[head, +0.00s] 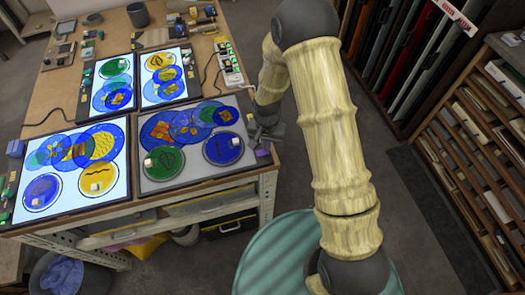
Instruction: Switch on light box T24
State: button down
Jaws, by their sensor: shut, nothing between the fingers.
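Several flat light boxes lie on the wooden table, and no label such as T24 can be read. The front right light box (212,176) has a grey, unlit panel with coloured glass discs on it. The front left light box (108,196), the back left light box (127,102) and the back right light box (183,95) glow white under their glass. My gripper (261,140) is shut and empty, low at the right edge of the unlit box. Whether it touches the box or a switch there cannot be told; my arm partly hides that edge.
A power strip (230,68) with plugs and cables lies behind the unlit box. Small tools and a dark cup (138,14) stand at the table's back. A teal round surface (268,262) is below my arm, and shelving (470,150) stands right.

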jog(key=shift+f+b, duration=0.4)
jog(key=shift+f, duration=0.2)
dwell(0.3)
jog(key=shift+r, duration=0.1)
jog(key=shift+r+p, duration=2.45)
jog(key=shift+r, duration=1.05)
jog(key=s+d+r+n+t, duration=0.1)
jog(key=s+d+r, duration=0.5)
jog(key=r, duration=0.2)
jog(key=s+d+r+n+t+b, duration=0.1)
jog(key=s+d+r, duration=0.5)
jog(key=r, duration=0.3)
jog(key=shift+s+d+r+n+t+b, duration=0.3)
jog(key=shift+d+n, duration=0.1)
jog(key=shift+d, duration=0.4)
